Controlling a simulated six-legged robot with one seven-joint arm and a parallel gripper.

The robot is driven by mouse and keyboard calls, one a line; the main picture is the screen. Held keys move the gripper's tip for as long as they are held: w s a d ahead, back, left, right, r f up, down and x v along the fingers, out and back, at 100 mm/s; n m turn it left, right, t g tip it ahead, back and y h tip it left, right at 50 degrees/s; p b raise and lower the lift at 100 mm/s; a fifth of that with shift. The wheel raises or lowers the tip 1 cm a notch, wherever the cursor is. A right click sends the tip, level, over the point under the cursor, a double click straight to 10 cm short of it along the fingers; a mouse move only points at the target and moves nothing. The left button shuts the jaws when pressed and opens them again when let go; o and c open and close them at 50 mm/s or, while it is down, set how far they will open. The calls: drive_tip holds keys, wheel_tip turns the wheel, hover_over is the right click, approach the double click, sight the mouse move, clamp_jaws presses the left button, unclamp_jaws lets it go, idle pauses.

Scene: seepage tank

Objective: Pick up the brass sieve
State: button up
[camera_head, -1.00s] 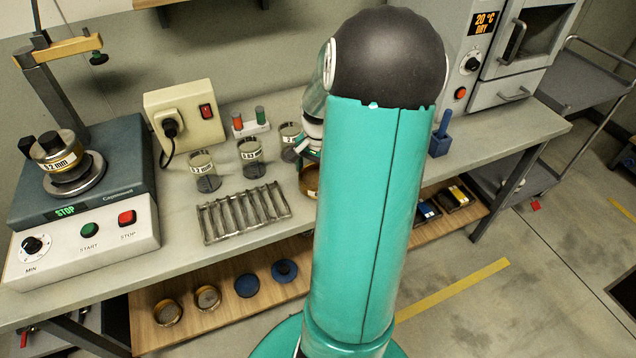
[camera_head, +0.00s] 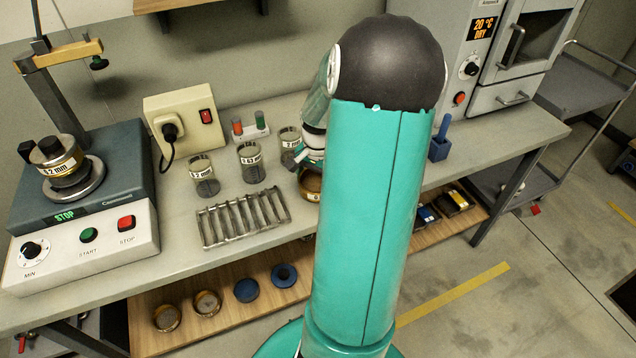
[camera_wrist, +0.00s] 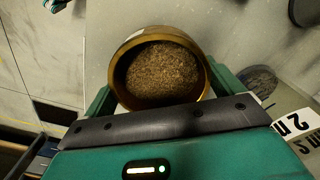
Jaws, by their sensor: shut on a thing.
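The brass sieve (camera_wrist: 150,35) is a round brass ring with brown grains inside, seen large in the wrist view. My gripper (camera_wrist: 162,90) is shut on it, with a green finger on either side of the ring. In the head view the sieve (camera_head: 311,184) is a small brass edge over the bench, partly hidden behind my arm. I cannot tell whether it touches the bench top.
Glass jars (camera_head: 250,162) with size labels stand left of the sieve. A metal slotted rack (camera_head: 243,218) lies in front of them. A shaker machine (camera_head: 80,200) fills the bench's left end. A blue holder (camera_head: 440,145) stands right of my arm.

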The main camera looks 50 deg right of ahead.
wheel_tip(320, 180, up, 2)
drive_tip(key=shift+r, duration=0.2)
drive_tip(key=s+r, duration=0.4)
drive_tip(key=r, duration=0.1)
drive_tip(key=shift+s, duration=0.1)
drive_tip(key=s+r, duration=0.5)
drive_tip(key=s, duration=0.4)
drive_tip(key=shift+s+a, duration=0.15)
drive_tip(key=shift+s, duration=0.25)
